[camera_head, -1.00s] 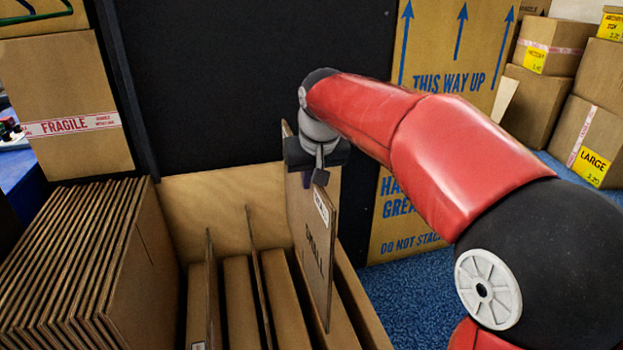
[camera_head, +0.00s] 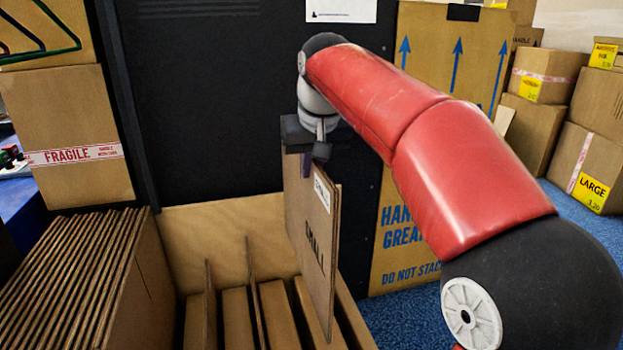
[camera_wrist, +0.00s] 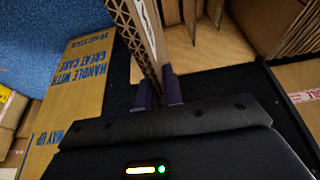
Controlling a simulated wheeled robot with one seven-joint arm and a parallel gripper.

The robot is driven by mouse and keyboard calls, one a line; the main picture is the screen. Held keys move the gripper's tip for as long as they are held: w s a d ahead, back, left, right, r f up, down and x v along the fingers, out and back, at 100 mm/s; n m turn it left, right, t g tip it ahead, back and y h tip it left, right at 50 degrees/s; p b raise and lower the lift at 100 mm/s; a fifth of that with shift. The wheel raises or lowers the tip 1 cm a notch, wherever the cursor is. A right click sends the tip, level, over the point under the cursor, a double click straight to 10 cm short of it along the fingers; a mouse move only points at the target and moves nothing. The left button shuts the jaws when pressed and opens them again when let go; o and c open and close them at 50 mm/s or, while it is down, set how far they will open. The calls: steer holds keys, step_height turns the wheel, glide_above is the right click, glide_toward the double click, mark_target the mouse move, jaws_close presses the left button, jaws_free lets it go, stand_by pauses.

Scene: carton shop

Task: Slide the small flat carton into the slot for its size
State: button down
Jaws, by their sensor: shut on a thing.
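The small flat carton (camera_head: 312,240) is brown, printed SMALL, with a white label near its upper front edge. It stands upright on edge. My gripper (camera_head: 305,164) is shut on its upper far part. In the wrist view the carton (camera_wrist: 142,35) runs away from between the dark fingers of my gripper (camera_wrist: 159,92). The wooden slotted rack (camera_head: 225,232) lies below, with thin upright dividers. The carton is over its right side; I cannot tell whether its lower edge is inside a slot. The rack's near end is out of view.
A row of flat cartons (camera_head: 60,275) stands packed to the left of the rack. A dark panel (camera_head: 225,110) rises behind it. A large printed carton (camera_head: 410,235) stands at right, and boxes (camera_head: 577,145) are stacked farther right. Blue carpet (camera_head: 400,320) shows beside the rack.

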steer(key=shift+r, duration=3.95)
